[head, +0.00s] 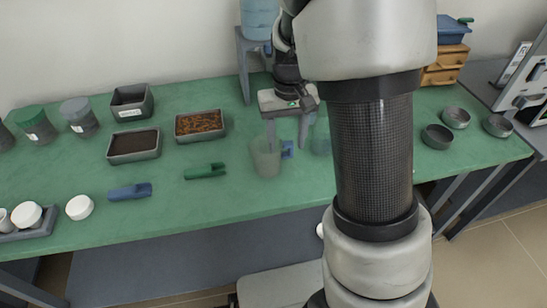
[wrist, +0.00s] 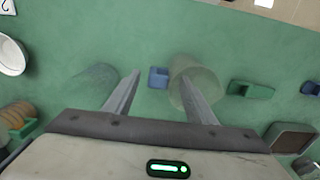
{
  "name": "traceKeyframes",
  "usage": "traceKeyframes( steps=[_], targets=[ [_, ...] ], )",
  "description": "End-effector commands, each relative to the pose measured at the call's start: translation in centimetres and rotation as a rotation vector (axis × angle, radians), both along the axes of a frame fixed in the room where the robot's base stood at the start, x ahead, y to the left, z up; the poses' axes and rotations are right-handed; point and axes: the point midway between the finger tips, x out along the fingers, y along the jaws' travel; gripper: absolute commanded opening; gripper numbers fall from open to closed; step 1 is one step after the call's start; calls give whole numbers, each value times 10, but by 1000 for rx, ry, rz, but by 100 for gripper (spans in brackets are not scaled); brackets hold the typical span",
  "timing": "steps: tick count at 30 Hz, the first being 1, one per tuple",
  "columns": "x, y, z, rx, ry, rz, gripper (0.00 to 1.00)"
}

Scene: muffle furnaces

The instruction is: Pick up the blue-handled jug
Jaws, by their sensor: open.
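The blue-handled jug (head: 263,163) is a translucent grey vessel standing upright on the green bench, its blue handle (head: 288,149) on the right side. In the wrist view the jug (wrist: 197,72) is right of centre, with its blue handle (wrist: 158,77) to its left. My gripper (head: 287,145) is above the jug, open and empty. In the wrist view my gripper (wrist: 161,78) has the handle between its fingertips in the picture, and the right finger overlaps the jug body. I cannot tell whether the fingers are level with the handle.
Another translucent vessel (head: 320,141) stands just right of the jug, partly behind my arm; it shows left of the fingers in the wrist view (wrist: 93,86). A green scoop (head: 205,171) lies to the left. Trays (head: 133,147) and small round dishes (head: 437,137) stand farther off.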

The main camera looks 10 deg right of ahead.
Motion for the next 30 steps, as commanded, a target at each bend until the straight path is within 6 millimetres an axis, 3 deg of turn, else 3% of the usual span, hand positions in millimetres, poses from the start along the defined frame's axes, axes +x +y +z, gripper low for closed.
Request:
traceKeyframes(
  steps=[3,9,17,25,30],
  targets=[
    [0,-1,-13,-1,1,-1,50],
    [0,-1,-12,-1,0,-1,50],
    [0,-1,-12,-1,0,-1,6],
    [0,-1,-9,0,-1,-1,6],
    [1,0,16,1,-4,-1,6]
  ],
)
